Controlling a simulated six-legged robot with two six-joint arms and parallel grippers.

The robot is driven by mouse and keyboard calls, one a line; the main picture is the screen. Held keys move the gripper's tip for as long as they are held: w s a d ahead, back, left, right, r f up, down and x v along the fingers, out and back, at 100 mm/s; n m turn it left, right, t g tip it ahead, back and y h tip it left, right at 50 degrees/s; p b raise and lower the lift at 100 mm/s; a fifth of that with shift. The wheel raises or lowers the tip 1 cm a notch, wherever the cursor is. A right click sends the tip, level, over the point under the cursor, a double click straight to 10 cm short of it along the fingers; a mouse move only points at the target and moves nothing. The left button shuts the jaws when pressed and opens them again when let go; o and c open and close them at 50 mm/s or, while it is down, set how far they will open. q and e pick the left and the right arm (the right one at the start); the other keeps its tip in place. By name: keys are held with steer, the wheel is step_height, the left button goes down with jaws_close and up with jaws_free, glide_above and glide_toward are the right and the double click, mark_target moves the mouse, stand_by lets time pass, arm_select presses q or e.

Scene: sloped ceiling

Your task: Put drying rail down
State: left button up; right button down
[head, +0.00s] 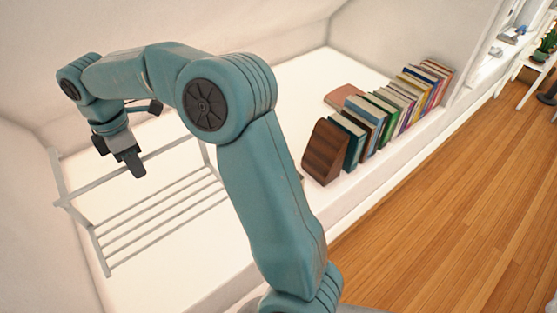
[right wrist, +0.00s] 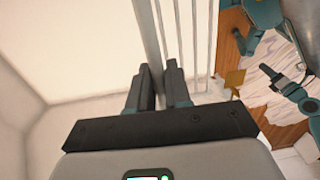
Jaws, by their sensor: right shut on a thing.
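The drying rail (head: 160,209) is a pale grey frame with several thin parallel bars, at the left of the head view over a white ledge (head: 262,222). My right gripper (head: 136,170) points down at the rail's upper long bar and is shut on it. In the right wrist view the rail (right wrist: 158,35) runs up from between the two dark fingers (right wrist: 162,85). I cannot tell whether the rail's lower parts touch the ledge. My right arm hides the rail's right end in the head view.
A row of books (head: 400,100) stands on the ledge at the right, with a brown wooden bookend (head: 326,152) at its near end. White walls close off the left and back. The wooden floor (head: 440,190) lies below the ledge.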

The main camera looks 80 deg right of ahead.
mark_target(156, 199)
steer(key=shift+d+r+p, duration=0.1)
steer(key=shift+r+p, duration=0.25)
steer(key=shift+p, duration=0.2)
steer(key=shift+s+f+g, duration=0.1)
steer(key=shift+f+g, duration=0.05)
steer(key=shift+g, duration=0.15)
steer(key=shift+s+f, duration=0.1)
steer(key=shift+f, duration=0.15)
step_height(156, 199, down, 13)
steer(key=b, duration=0.4)
steer(key=shift+f, duration=0.2)
arm_select(q)
steer(key=shift+s+f+b, duration=0.2)
steer(key=shift+f+b, duration=0.85)
steer(key=shift+f, duration=0.9)
arm_select(e)
step_height(156, 199, down, 6)
steer(key=shift+f, duration=0.2)
arm_select(q)
steer(key=shift+f, duration=0.1)
arm_select(e)
steer(key=shift+f, duration=0.1)
steer(key=c, duration=1.1)
jaws_free()
